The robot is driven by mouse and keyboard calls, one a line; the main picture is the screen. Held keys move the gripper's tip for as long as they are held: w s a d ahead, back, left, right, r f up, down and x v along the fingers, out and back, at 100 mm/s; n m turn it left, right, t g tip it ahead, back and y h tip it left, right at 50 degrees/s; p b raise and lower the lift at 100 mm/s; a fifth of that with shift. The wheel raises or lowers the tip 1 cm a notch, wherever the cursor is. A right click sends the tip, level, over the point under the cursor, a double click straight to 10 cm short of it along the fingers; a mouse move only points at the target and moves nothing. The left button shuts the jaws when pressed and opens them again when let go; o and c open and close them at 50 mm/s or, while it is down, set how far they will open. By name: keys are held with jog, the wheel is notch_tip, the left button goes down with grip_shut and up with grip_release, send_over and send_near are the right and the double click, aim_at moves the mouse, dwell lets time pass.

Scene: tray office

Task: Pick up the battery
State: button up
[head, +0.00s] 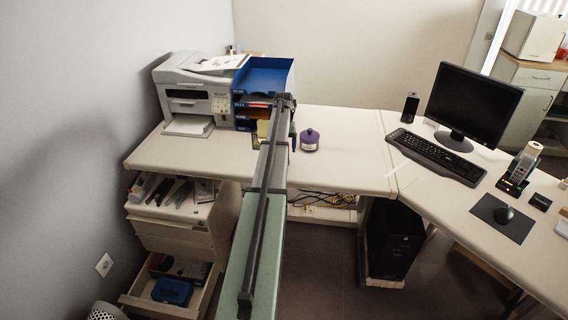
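I cannot make out a battery anywhere in the head view; it may be hidden behind my arm or too small to tell. My arm reaches from the bottom middle up over the front edge of the desk (345,172). Its far end is in front of the blue letter trays (264,76). The dark end piece of my gripper (286,101) shows there, but its fingers cannot be told apart, so I cannot see whether it is open or holds anything.
A purple lidded pot (309,141) stands just right of my arm. A printer (196,92) stands at the left. A monitor (474,101) and keyboard (436,157) are at the right. The desk between pot and keyboard is clear. An open drawer (165,296) is below left.

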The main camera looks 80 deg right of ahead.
jog(key=shift+d+f, duration=0.1)
jog(key=shift+f, duration=3.25)
jog(key=c, duration=1.1)
jog(key=shift+c, duration=0.2)
jog(key=shift+r, duration=0.1)
